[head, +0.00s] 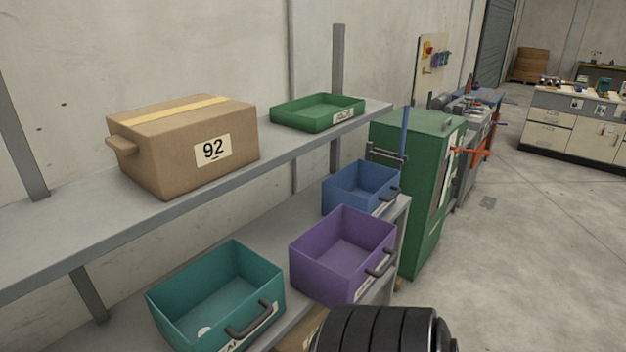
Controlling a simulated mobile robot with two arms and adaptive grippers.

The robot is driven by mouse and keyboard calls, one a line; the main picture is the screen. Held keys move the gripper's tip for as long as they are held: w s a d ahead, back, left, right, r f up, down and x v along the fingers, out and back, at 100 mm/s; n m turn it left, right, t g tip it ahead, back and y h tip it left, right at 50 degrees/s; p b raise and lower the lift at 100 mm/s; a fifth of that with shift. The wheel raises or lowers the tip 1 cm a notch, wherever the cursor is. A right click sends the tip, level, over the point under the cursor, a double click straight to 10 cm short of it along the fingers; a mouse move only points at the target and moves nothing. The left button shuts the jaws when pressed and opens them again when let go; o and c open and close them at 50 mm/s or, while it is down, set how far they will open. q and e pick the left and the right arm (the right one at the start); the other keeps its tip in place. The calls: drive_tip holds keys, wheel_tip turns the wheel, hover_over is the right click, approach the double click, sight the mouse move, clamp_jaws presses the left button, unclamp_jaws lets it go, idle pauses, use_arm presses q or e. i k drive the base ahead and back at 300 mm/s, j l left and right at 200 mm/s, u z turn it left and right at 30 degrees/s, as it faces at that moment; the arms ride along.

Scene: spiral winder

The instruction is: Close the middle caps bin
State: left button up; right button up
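Three open-topped bins with dark front handles stand in a row on the lower shelf. The purple bin (342,262) is the middle one. It appears empty, and its front juts out past the shelf's front edge, farther than its neighbours. The teal bin (215,297) is to its left, with a small white round spot inside. The blue bin (358,187) is to its right, at the shelf's far end. The front labels are too oblique to read, so I cannot confirm which bins hold caps.
The upper shelf (60,243) holds a cardboard box (180,143) marked 92 and a shallow green tray (318,111). A green cabinet (420,180) stands beyond the lower shelf (290,237). Open concrete floor (520,260) lies to the right.

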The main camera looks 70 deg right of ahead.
sight(339, 258)
drive_tip(key=z, duration=2.65)
